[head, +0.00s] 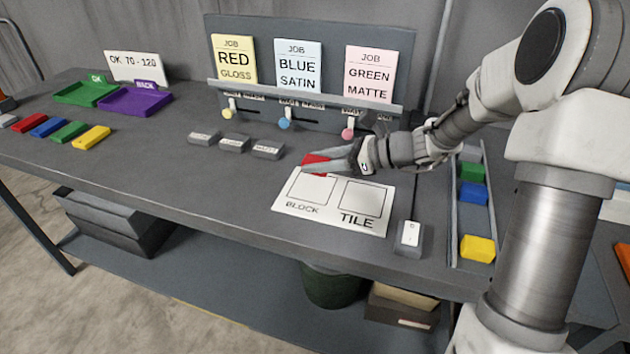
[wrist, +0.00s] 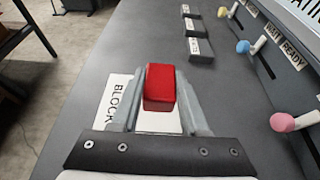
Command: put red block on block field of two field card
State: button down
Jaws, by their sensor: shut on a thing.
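The red block (head: 315,163) is held between the fingers of my gripper (head: 334,168), at the upper edge of the card's BLOCK field in the head view. In the wrist view the red block (wrist: 160,87) sits between both fingertips of my gripper (wrist: 160,95). The white two field card (head: 333,221) lies on the table with a BLOCK field (head: 313,188) at left and a TILE field (head: 361,199) at right. Part of the card (wrist: 118,92) shows under my gripper in the wrist view. I cannot tell the height of the block above the card.
Several grey labelled blocks (head: 234,144) lie left of my gripper. A job board (head: 320,60) with sliders stands behind. A rail tray (head: 455,210) with colored blocks and a white switch (head: 409,237) are right of the card. Green (head: 87,93) and purple (head: 134,100) trays stand far left.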

aim_at(315, 187)
jog(key=shift+a+f, duration=0.45)
jog(key=shift+w+f+b, duration=0.1)
jog(key=shift+f+b, duration=0.45)
jog(key=shift+f, duration=1.25)
jog(key=shift+f, duration=0.1)
jog(key=shift+f, duration=0.15)
jog(key=shift+c, duration=2.1)
grip_release()
jog(key=shift+r, duration=0.2)
